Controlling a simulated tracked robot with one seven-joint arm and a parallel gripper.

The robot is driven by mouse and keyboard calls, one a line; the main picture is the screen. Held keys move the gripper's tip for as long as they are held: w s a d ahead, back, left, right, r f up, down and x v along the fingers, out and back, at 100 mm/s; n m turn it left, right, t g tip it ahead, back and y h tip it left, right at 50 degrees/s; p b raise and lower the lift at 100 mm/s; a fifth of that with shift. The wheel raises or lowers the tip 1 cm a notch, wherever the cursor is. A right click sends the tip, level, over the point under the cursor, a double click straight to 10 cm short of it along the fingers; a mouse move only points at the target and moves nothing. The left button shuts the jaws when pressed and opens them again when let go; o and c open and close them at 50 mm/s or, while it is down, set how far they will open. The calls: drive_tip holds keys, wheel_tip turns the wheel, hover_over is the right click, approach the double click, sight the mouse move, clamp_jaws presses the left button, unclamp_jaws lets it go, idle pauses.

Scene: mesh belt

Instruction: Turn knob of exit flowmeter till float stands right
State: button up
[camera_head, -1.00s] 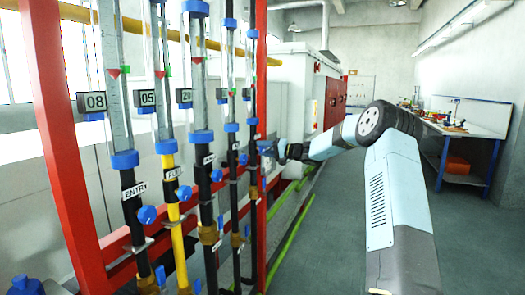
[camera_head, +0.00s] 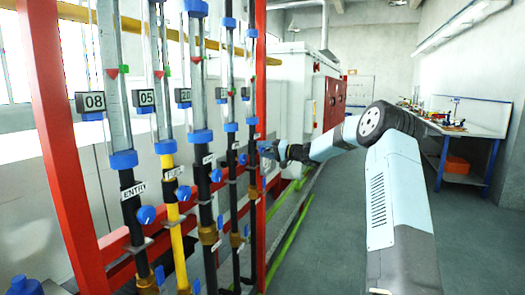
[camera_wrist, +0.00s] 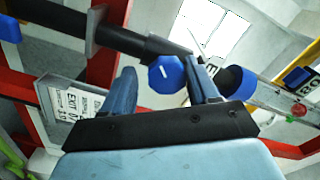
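The exit flowmeter (camera_head: 252,95) is the farthest and rightmost tube of the row. Its blue knob (camera_wrist: 166,73), with a white line on its face, shows in the wrist view. My gripper (camera_wrist: 162,82) is open, with one finger left of the knob and the other close to its right side. A gap shows at the left finger; I cannot tell if the right one touches. In the head view my gripper (camera_head: 272,150) is at the tube's lower part. A red mark (camera_wrist: 299,110) shows in the clear tube at right; the float's level is too small to read.
Other flowmeters with blue knobs, such as the entry one (camera_head: 146,214), stand in the row to the left. A red post (camera_head: 260,60) stands close beside the exit tube. A workbench (camera_head: 465,125) is at the right; the floor between is free.

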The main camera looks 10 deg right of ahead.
drive_tip(key=shift+o, duration=1)
drive_tip(key=shift+a+r, duration=0.1)
drive_tip(key=shift+r, duration=0.05)
drive_tip(key=v, duration=1.3)
drive_tip(key=shift+s+d, duration=0.25)
drive_tip(key=shift+d, duration=0.1)
drive_tip(key=s+a+r+n+g+h, duration=0.25)
drive_tip(key=s+a+g+h, duration=0.45)
drive_tip(key=s+a, duration=1.3)
drive_tip(key=s+d+h, duration=0.2)
drive_tip(key=s, duration=0.9)
drive_tip(key=s+d+m+t+h, duration=0.1)
drive_tip(key=s+d+h, duration=0.1)
drive_tip(key=s, duration=1)
drive_tip(key=s+d+t+h, duration=0.1)
drive_tip(key=s+d+h, duration=0.2)
drive_tip(key=s, duration=0.9)
drive_tip(key=shift+f+m+h, duration=0.3)
drive_tip(key=shift+f+m, duration=0.05)
